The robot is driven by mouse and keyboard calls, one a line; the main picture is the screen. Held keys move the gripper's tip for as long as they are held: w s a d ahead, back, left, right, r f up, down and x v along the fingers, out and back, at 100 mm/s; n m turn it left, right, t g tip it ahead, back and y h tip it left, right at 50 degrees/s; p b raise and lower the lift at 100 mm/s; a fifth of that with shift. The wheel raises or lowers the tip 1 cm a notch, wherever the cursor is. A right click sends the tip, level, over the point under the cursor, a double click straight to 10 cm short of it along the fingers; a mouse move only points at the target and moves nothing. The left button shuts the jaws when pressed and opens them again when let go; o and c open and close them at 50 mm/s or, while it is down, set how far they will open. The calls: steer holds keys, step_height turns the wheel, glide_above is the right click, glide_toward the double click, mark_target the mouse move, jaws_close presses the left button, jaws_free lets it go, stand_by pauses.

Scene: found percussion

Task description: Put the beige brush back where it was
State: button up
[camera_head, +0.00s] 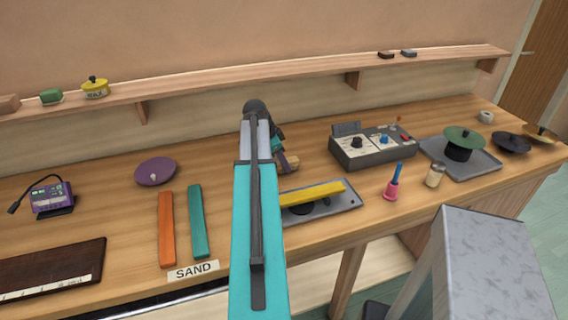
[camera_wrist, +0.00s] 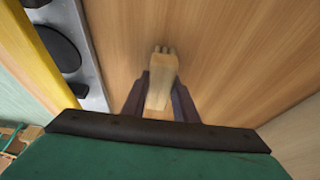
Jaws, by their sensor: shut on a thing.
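The beige brush (camera_wrist: 161,80) is between the two dark fingers of my gripper (camera_wrist: 161,95) in the wrist view, and the fingers are shut on it. Its bristle end points away from me, over bare wood. In the head view my gripper (camera_head: 282,160) is over the bench behind the yellow bar, and part of the beige brush (camera_head: 291,161) shows beside it. My arm hides much of that area. I cannot tell whether the brush touches the bench top.
A grey tray with a yellow bar (camera_head: 313,194) lies just right of my arm. A control box (camera_head: 373,146) stands further right. A shelf (camera_head: 210,85) runs along the wall.

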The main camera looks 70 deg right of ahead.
steer(key=shift+f, duration=0.5)
steer(key=shift+f, duration=0.15)
steer(key=o, duration=1.1)
steer(key=shift+b+v, duration=1.45)
steer(key=shift+v, duration=4.45)
steer(key=shift+r, duration=0.3)
steer(key=shift+r, duration=0.15)
